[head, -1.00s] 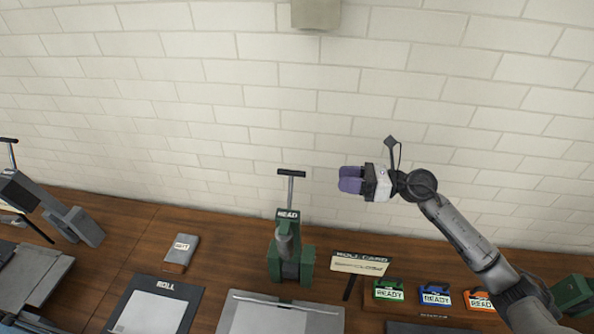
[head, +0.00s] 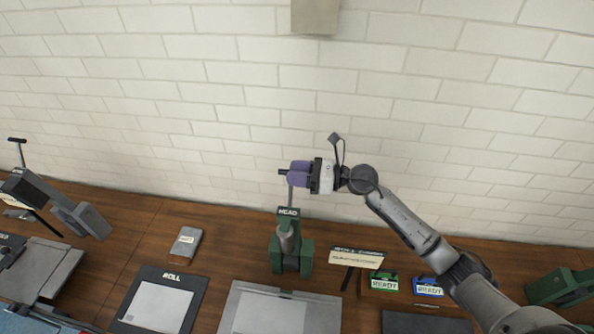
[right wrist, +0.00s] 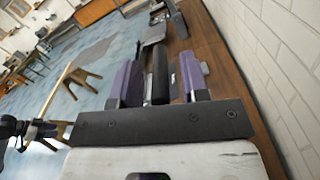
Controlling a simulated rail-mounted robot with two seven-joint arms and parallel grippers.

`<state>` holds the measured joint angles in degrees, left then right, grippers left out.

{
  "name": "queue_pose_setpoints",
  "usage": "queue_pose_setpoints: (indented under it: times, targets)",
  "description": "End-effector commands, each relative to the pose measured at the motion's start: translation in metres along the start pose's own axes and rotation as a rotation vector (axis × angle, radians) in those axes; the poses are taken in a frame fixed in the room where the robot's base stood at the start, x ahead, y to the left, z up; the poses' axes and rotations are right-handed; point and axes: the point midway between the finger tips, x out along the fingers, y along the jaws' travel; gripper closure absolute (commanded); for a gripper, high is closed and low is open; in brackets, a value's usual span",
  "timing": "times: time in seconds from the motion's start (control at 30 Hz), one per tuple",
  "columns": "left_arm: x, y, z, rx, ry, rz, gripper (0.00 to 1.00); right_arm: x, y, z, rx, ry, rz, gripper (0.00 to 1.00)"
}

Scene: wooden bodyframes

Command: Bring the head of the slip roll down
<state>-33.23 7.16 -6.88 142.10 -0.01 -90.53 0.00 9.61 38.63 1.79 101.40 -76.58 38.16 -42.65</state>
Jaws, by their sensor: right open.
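The slip roll's head is a green press (head: 290,245) with a HEAD label, standing on the wooden bench. Its thin upright rod carries a dark T-handle (head: 283,172). In the head view, my right gripper (head: 292,173) with purple fingers is at the top of the rod and covers most of the handle bar. In the right wrist view, the dark handle bar (right wrist: 161,75) lies between the two open fingers (right wrist: 160,82), with gaps visible at its sides.
A ROLL CARD sign (head: 356,258) and green and blue READY boxes (head: 428,287) stand to the right. A ROLL mat (head: 160,303) and a small grey booklet (head: 186,242) lie to the left. A brick wall (head: 200,90) rises behind the bench.

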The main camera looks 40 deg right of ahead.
Motion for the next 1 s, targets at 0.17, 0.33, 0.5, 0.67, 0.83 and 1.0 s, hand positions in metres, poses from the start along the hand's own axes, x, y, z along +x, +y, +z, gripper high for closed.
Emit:
queue_pose_setpoints:
  times: [0.17,0.33,0.5,0.67,0.83,1.0]
  targets:
    - [0.0001,-0.0008,0.0001,0.003,0.0,-0.002,0.57,0.0001,-0.0001,-0.0002,0.0,0.0,0.0,0.59]
    - [0.0001,-0.0006,0.0,0.002,0.0,-0.002,0.57,0.0,0.0,-0.0001,0.0,0.0,0.0,0.7]
    - [0.0001,0.0005,-0.0003,-0.002,0.001,0.001,0.57,-0.0001,-0.0001,-0.0001,-0.001,0.0,0.0,0.86]
    - [0.0001,0.0024,-0.0006,-0.008,0.001,0.006,0.57,-0.0003,-0.0006,-0.0003,-0.001,0.001,-0.002,1.0]
    - [0.0001,0.0032,-0.0009,-0.011,0.002,0.008,0.57,-0.0004,-0.0011,-0.0005,-0.001,0.001,-0.003,1.0]
    - [0.0,0.003,-0.0008,-0.01,0.002,0.008,0.57,0.0006,0.0001,-0.001,-0.005,0.002,-0.002,1.0]
